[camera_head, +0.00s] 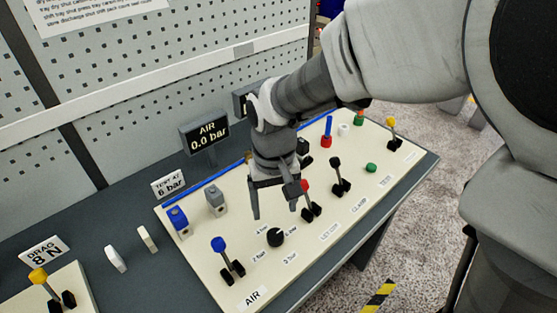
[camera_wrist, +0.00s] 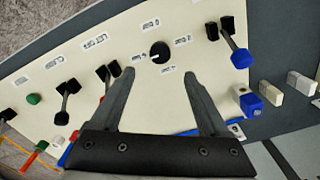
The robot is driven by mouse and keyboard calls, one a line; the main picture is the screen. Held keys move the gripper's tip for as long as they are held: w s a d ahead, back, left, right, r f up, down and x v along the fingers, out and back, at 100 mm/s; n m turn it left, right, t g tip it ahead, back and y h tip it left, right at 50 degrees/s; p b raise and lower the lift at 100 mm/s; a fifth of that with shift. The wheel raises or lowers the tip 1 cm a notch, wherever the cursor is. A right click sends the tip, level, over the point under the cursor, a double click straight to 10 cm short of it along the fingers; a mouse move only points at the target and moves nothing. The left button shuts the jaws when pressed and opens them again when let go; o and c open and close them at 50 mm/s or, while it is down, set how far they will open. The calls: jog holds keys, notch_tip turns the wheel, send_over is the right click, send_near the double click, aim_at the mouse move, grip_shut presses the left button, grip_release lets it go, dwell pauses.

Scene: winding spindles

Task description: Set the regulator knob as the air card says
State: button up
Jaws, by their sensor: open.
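The regulator knob (camera_head: 275,237) is a round black knob on the cream AIR panel, with bar labels around it. Its pointer direction is too small to read surely. It also shows in the wrist view (camera_wrist: 160,52), just beyond the fingertips. My gripper (camera_head: 280,204) is open and empty, above the panel on the far side of the knob, apart from it. In the wrist view its fingers (camera_wrist: 159,74) are spread wide. The air card (camera_head: 170,186) reads "TEST AT 6 bar". The AIR display (camera_head: 207,135) reads 0.0 bar.
A blue-tipped lever (camera_head: 221,256) stands left of the knob, and a red-tipped lever (camera_head: 308,200) stands close to my gripper's right finger. Blue and grey blocks (camera_head: 178,221) sit at the panel's left. Further levers and buttons lie to the right.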

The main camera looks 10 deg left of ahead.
notch_tip(320, 180, up, 8)
jog(key=shift+p, duration=0.4)
jog(key=s+d+r+m+t, duration=0.2)
jog(key=s+d+r, duration=0.1)
jog(key=d, duration=0.7)
jog(key=s+d+r+m+t, duration=0.2)
jog(key=s+d, duration=0.3)
jog(key=d, duration=0.5)
jog(key=shift+s+d+r+m+t, duration=0.2)
jog(key=shift+r+m+t, duration=0.1)
jog(key=shift+r+t, duration=0.45)
jog(key=shift+f, duration=0.1)
jog(key=c, duration=0.4)
jog(key=shift+a, duration=0.1)
jog(key=shift+c, duration=0.3)
